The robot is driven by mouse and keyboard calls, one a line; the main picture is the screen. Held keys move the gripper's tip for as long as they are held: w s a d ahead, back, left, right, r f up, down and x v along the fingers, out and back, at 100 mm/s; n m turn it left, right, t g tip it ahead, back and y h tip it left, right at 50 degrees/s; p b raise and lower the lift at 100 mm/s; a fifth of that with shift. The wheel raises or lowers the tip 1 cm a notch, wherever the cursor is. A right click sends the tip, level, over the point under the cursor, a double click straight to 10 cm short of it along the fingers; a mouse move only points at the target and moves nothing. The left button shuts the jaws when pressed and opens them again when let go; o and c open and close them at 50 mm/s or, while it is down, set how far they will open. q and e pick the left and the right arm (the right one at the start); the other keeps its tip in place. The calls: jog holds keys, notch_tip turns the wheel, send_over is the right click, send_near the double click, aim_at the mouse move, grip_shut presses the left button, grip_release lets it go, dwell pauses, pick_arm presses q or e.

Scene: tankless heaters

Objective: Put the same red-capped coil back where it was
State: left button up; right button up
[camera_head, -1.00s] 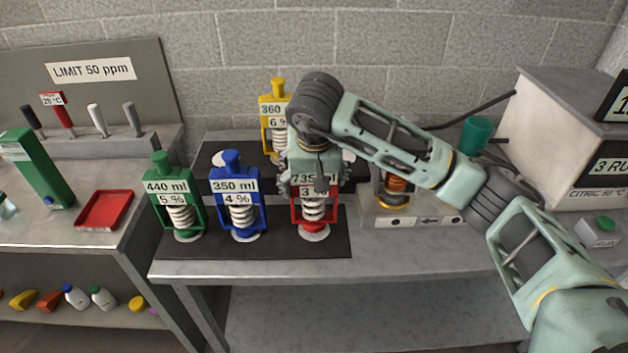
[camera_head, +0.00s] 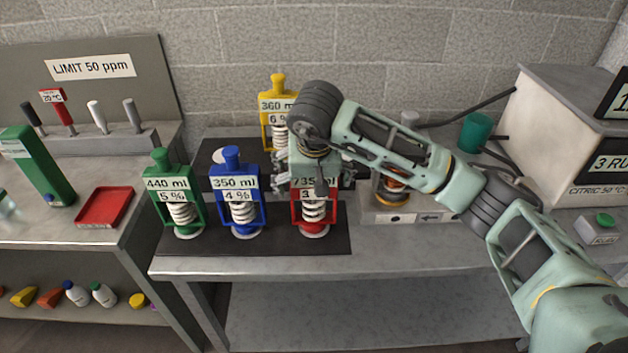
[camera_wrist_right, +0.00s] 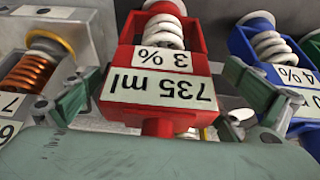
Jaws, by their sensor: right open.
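The red-capped coil (camera_head: 313,215) stands upright on the dark mat (camera_head: 270,246), at the right end of the front row. Its labels read 735 ml and 3 %, and my right gripper hides its top in the head view. My right gripper (camera_head: 312,188) is above and around its upper part. In the right wrist view, the red-capped coil (camera_wrist_right: 158,60) sits between the two spread fingers, with gaps on both sides. The right gripper is open. My left gripper is not in view.
Blue (camera_head: 238,200) and green (camera_head: 175,200) coils stand to the left on the mat. A yellow-capped coil (camera_head: 278,105) stands behind. A grey fixture (camera_head: 412,214) holding a copper coil (camera_head: 390,188) is close on the right. The table's front strip is clear.

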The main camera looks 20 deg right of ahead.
jog(key=shift+r, duration=0.15)
jog(key=shift+r, duration=0.3)
jog(key=v, duration=1.1)
jog(key=shift+s+b, duration=0.3)
jog(key=shift+a+r, duration=0.1)
jog(key=shift+r, duration=0.05)
